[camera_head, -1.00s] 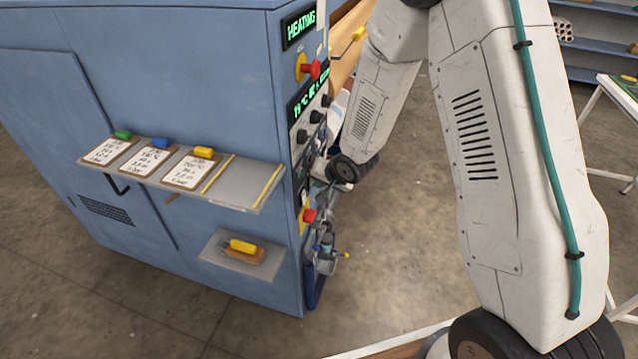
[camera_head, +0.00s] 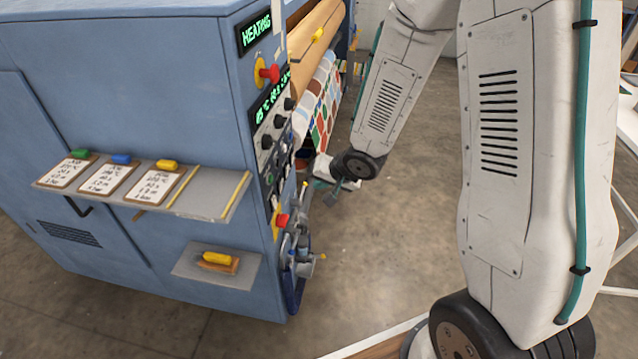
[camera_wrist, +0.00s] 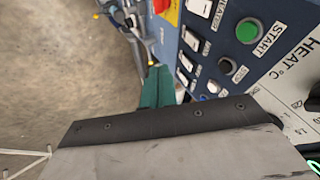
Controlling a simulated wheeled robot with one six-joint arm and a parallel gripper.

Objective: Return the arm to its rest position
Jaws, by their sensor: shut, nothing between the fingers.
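My arm hangs down on the right side of the head view, its wrist in the gap to the right of the blue press (camera_head: 150,130). My gripper shows in the wrist view as teal fingers (camera_wrist: 157,84) together, with nothing between them. They are close to the control panel (camera_wrist: 215,55) with its green START button (camera_wrist: 249,30), and look apart from it. In the head view the gripper is small and partly hidden behind the wrist, beside the panel's right edge.
The press carries a lit HEATING display (camera_head: 256,33) and a red knob (camera_head: 269,73). A grey shelf (camera_head: 213,196) with several clipboards and a lower shelf (camera_head: 187,262) stick out from it. A patterned fabric roll (camera_head: 323,100) is behind. Open floor (camera_head: 390,240) lies beside the press.

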